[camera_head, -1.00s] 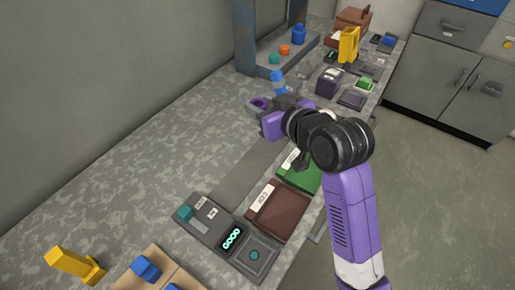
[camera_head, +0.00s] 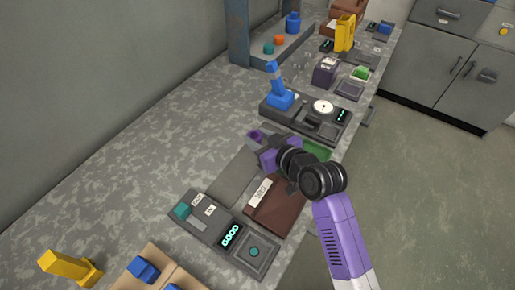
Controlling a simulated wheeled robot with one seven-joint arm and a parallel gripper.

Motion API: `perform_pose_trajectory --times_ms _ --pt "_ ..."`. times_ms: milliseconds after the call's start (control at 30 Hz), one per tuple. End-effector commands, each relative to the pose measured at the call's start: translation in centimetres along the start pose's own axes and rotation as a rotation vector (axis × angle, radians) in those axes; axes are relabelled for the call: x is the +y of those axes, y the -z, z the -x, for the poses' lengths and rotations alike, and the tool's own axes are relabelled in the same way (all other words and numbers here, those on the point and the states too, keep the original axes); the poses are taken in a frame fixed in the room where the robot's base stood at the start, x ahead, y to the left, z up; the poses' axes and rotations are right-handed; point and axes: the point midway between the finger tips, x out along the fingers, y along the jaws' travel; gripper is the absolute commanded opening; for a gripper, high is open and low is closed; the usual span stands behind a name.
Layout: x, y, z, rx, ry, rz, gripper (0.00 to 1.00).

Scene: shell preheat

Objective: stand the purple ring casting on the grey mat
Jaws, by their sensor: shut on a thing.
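The purple ring casting (camera_head: 256,135) is small in view, at the tip of my gripper (camera_head: 259,142). My gripper is shut on it, and the fingers hide part of it. The grey mat (camera_head: 232,178) is a flat darker grey patch on the bench, just below and left of my gripper in the picture. The ring is over or near the mat's far end. I cannot tell how high it is above the bench, or its exact tilt.
A brown tray (camera_head: 287,213) and a green tray (camera_head: 319,150) lie right of the mat. A dial device (camera_head: 325,120) with a blue handle (camera_head: 278,92) stands beyond. Open bench lies left.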

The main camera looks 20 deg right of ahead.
Motion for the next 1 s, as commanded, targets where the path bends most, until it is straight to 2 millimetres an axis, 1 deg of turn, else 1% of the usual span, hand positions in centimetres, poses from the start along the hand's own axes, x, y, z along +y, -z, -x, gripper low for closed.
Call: perform_pose_trajectory --times_ms 133,300,400,867,900,967,1000 --pt "0.0 -0.9 -0.4 0.0 0.0 -0.001 0.0" --pt "0.0 -3.2 -1.3 -0.001 0.001 -0.002 0.0" --pt "0.0 -4.2 -1.7 0.0 0.0 -0.001 0.0" --pt "0.0 -4.9 -2.0 0.001 0.0 0.0 0.0" --pt "0.0 -4.9 -2.0 0.001 0.0 0.0 0.38" --pt "0.0 -4.8 -2.0 0.001 0.0 0.0 0.5" --pt "0.0 -4.8 -2.0 0.0 0.0 0.0 0.58"
